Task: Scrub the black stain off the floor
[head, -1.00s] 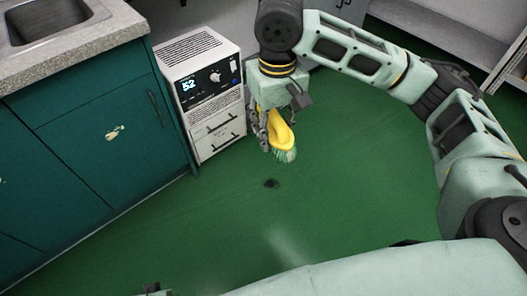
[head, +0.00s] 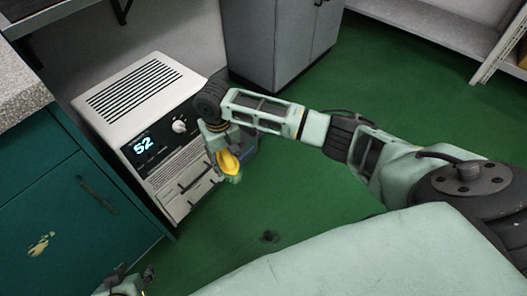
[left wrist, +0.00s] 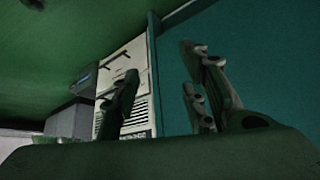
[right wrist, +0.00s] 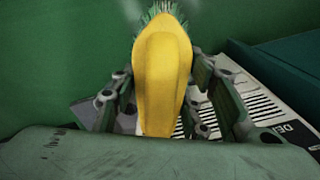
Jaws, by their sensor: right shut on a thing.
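The black stain (head: 270,237) is a small dark spot on the green floor in the head view, near the edge of my pale body. My right gripper (head: 222,158) is shut on a yellow scrub brush (head: 229,163) with pale green bristles. It holds the brush in front of the white unit, up and left of the stain in the picture and apart from it. The brush also fills the middle of the right wrist view (right wrist: 163,75), bristles at the far end. My left gripper (head: 132,279) shows at the bottom left; in the left wrist view its fingers are apart and empty (left wrist: 165,70).
A white unit (head: 135,95) reading 52 stands beside the teal cabinet (head: 65,195) at left. A grey cabinet (head: 262,45) and a low shelf (head: 420,22) stand at the back. The floor right of the stain is clear up to my arm.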

